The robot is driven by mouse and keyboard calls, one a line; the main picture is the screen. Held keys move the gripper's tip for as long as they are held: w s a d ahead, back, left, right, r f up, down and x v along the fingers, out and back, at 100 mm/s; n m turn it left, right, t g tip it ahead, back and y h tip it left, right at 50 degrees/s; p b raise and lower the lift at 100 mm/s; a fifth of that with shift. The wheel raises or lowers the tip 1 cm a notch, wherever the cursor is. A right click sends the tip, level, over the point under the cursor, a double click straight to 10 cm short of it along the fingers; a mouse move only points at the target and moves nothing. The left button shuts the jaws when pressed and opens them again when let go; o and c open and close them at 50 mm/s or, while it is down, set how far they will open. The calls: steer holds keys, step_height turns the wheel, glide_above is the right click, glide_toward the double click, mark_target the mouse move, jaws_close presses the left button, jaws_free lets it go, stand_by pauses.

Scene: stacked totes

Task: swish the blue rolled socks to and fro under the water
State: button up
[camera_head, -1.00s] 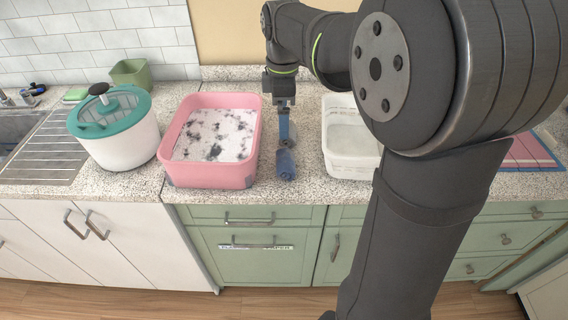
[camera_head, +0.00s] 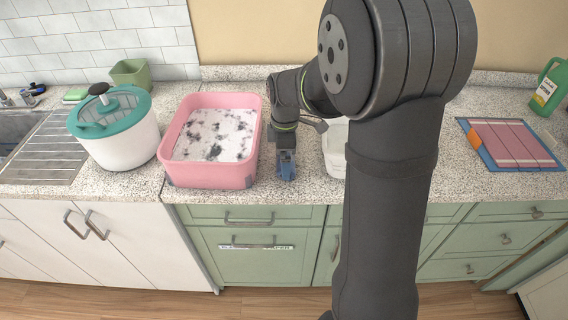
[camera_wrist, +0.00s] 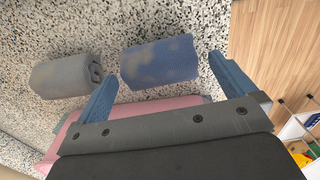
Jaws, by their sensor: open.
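The blue rolled socks (camera_wrist: 160,62) lie on the speckled counter, with some paler blotches on them. In the wrist view my gripper (camera_wrist: 162,78) is open, its two blue fingers to either side of the socks' near edge. The socks are not held. In the head view my gripper (camera_head: 286,168) is low over the counter, right of the pink tub, and largely hides the socks. The pink tub (camera_head: 210,177) holds a white, foamy-looking surface with dark patches. A white tub (camera_head: 333,150) stands to the right, mostly hidden behind my arm.
Grey rolled socks (camera_wrist: 62,77) lie beside the blue ones. A white spinner with a green lid (camera_head: 118,145) stands left of the pink tub, near a green container (camera_head: 130,72). A pink and blue mat (camera_head: 510,146) and a green bottle (camera_head: 548,88) are at right.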

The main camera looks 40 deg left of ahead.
steer(key=shift+f, duration=1.45)
steer(key=c, duration=1)
steer(key=r, duration=1)
steer(key=shift+a, duration=0.4)
steer(key=s+a+r, duration=0.3)
steer(key=s+a, duration=0.1)
steer(key=a, duration=0.5)
steer(key=s+a+r, duration=0.2)
steer(key=s+a, duration=0.2)
steer(key=a, duration=0.6)
steer(key=f, duration=1.3)
steer(key=shift+d+f, duration=0.2)
steer(key=shift+f, duration=0.2)
